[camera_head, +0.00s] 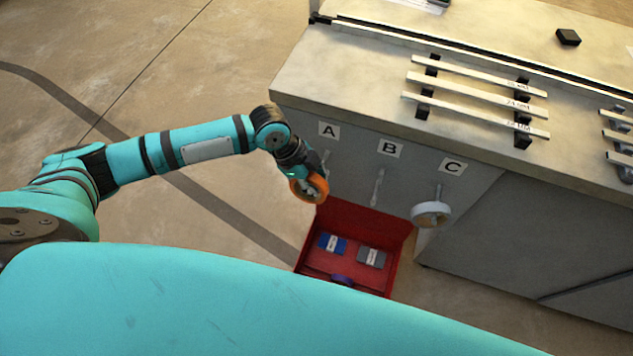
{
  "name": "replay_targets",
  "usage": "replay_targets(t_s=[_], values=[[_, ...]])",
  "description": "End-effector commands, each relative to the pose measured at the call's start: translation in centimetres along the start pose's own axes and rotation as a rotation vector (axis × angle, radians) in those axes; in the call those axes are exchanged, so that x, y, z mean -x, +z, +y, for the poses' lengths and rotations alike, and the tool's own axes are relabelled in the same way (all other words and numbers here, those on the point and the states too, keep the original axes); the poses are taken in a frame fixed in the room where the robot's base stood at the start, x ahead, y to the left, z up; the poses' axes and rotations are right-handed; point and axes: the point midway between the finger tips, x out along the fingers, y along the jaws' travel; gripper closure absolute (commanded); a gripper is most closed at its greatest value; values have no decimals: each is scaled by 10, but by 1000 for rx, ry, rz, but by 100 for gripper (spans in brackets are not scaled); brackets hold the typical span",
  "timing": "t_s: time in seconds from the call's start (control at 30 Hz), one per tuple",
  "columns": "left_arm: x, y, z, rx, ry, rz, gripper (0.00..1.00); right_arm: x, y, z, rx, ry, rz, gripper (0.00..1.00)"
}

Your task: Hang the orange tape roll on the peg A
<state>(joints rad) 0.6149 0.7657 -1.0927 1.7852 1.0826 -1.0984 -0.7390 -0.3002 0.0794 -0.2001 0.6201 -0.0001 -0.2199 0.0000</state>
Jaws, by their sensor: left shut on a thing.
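The orange tape roll (318,187) is in my left gripper (302,179), which is shut on it. The roll is in front of the grey cabinet side, just below and left of peg A (326,157). Peg A sticks out under the label A (329,130), and its lower part is close to the roll. I cannot tell whether the peg passes through the roll's hole. My right gripper is not in view.
Peg B (377,187) is bare. A white tape roll (431,213) hangs on peg C (438,192). A red open box (398,266) with blue and grey items stands below the pegs. Metal bars (478,76) lie on the cabinet top (350,75). Floor at left is clear.

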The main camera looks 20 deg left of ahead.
Motion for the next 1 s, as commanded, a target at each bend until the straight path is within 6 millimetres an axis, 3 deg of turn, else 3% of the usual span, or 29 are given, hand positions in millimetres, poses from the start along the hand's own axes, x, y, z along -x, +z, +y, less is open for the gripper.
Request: replay_targets(t_s=[0.03,0.13,0.2,0.57,1.0], values=[[16,2,-28,0,-70,-2,100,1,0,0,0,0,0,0],[16,2,-28,0,-70,-2,100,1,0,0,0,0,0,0],[16,2,-28,0,-71,-2,85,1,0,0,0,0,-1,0],[16,2,-28,-2,-71,-2,38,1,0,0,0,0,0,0],[15,2,-26,-3,-68,-2,36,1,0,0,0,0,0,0]])
